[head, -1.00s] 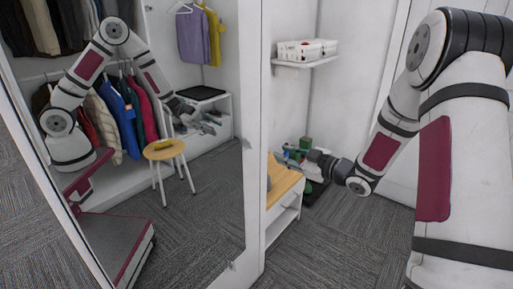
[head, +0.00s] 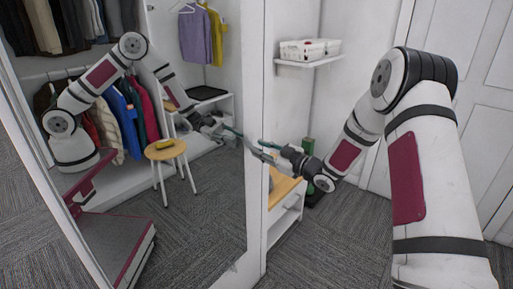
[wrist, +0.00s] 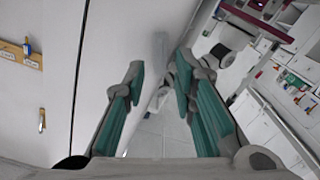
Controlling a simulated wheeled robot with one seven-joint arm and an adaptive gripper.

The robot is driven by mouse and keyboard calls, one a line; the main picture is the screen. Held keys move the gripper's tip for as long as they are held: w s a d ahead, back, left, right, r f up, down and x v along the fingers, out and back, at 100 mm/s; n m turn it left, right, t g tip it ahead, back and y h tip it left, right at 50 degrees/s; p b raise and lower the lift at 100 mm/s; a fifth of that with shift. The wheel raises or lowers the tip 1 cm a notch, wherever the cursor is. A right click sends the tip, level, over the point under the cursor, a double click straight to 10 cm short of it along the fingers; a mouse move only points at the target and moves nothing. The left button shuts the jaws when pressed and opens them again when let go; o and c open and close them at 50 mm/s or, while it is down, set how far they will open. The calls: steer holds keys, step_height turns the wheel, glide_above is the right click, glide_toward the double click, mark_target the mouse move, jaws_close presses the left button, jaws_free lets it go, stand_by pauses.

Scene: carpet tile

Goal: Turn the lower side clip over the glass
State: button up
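The glass (head: 200,225) is a tall mirror pane in a white frame (head: 256,220) at the left of the head view; it reflects the room and my arm. My gripper (head: 262,150) is at the frame's right side, its teal fingers pointing left toward the glass edge. In the wrist view my gripper (wrist: 158,78) is open, with a clear gap between the fingertips. A grey, blurred piece (wrist: 160,46) on the white frame lies just beyond that gap; it looks like the side clip, but its turn is unclear. In the head view the fingers cover that spot. Contact cannot be told.
A small cabinet with a wooden top (head: 284,187) stands behind the frame, below my gripper. A wall shelf (head: 308,60) holds white baskets (head: 310,49). A panelled door (head: 485,100) is at the right. The carpet (head: 330,250) in front is clear.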

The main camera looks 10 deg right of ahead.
mark_target(250, 144)
steer(key=shift+x, duration=1.2)
jaws_close()
